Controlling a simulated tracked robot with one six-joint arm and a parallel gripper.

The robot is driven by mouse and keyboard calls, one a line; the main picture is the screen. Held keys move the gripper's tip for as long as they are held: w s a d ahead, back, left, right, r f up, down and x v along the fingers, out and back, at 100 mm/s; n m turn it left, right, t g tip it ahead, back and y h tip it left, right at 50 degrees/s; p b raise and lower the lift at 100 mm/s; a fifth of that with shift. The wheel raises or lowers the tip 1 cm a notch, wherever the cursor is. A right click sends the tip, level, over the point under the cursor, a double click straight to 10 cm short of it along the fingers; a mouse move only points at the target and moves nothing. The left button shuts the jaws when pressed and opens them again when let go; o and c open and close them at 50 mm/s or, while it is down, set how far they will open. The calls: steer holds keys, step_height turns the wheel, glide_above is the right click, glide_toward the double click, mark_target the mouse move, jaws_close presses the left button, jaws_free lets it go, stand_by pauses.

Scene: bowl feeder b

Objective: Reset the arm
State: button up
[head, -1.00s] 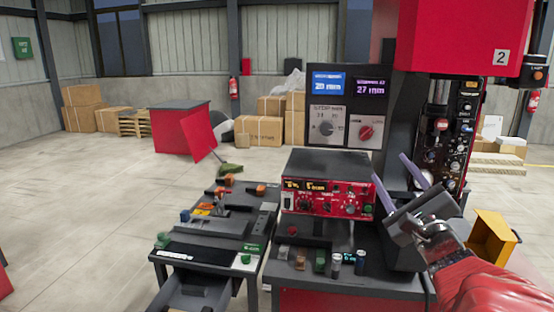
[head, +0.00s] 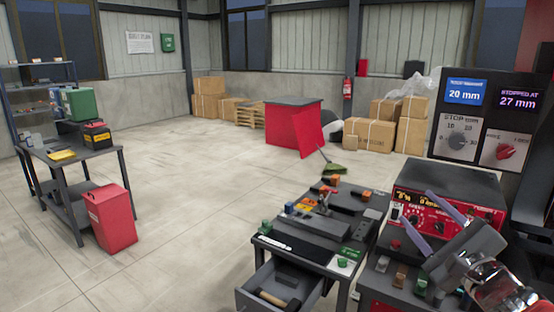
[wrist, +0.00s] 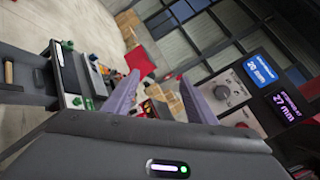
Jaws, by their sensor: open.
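My gripper (head: 428,228) is at the lower right of the head view, in front of the red control box (head: 437,212). Its two purple-grey fingers are spread apart with nothing between them. In the wrist view the open fingers (wrist: 160,98) point out over the room, and the picture is tilted. My red arm is mostly outside the head view.
A dark bench (head: 346,264) with small parts and an open drawer (head: 280,288) stands left of the control box. A display panel (head: 487,118) reads 20 mm and 27 mm. A cart (head: 70,157) and red bin (head: 110,217) stand left. Open floor lies between.

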steer(key=s+a+f+n+g+y, duration=0.2)
steer(key=a+f+n+g, duration=0.15)
steer(key=a, duration=0.35)
steer(key=s+a+f+n+g+y, duration=0.25)
steer(key=a+n, duration=0.25)
steer(key=a, duration=0.3)
steer(key=s+a+f+n+g+y, duration=0.2)
steer(key=a+f+n+g, duration=0.15)
steer(key=a, duration=0.35)
steer(key=s+d+f+n+g+h, duration=0.2)
steer(key=s+d+f+n+h, duration=0.1)
steer(key=s+n, duration=0.3)
steer(key=s+d+f+n+g+h, duration=0.1)
steer(key=s+d+f+n+h, duration=0.2)
steer(key=s+f+n+h, duration=0.1)
steer(key=s+n+h, duration=0.1)
steer(key=s+n, duration=0.1)
steer(key=shift+d+n+g, duration=0.2)
steer(key=shift+n+g, duration=0.15)
steer(key=shift+n, duration=0.05)
